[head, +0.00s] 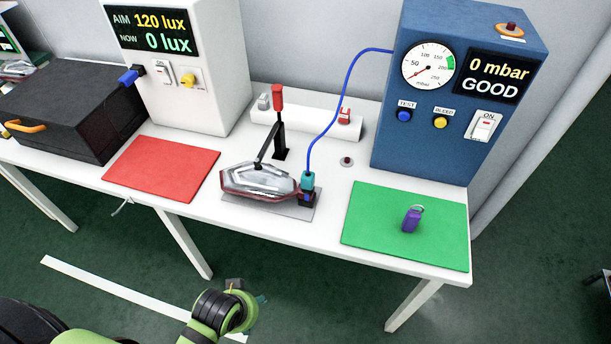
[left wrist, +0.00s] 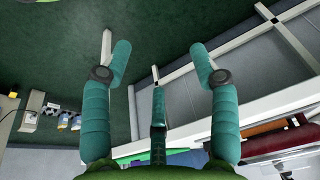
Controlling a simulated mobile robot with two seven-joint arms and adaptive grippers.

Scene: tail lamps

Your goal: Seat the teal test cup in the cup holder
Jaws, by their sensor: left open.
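The teal test cup (head: 308,181) is at the right end of the clear-and-red tail lamp (head: 258,183), with a blue hose running from it up to the blue tester (head: 385,140). It stands just above a small dark block with a blue face (head: 306,198); I cannot tell whether it touches the lamp. Which part is the cup holder is not clear. My left gripper (head: 250,296) is low in front of the table, away from the cup. In the left wrist view its teal fingers (left wrist: 161,62) are spread with nothing between them. My right gripper is not in view.
A black lever clamp with a red handle (head: 278,98) stands behind the lamp. A red mat (head: 160,168) lies left, and a green mat (head: 375,225) with a purple tag (head: 411,219) lies right. A small round knob (head: 346,161) sits behind the green mat. The tester reads 0 mbar, GOOD.

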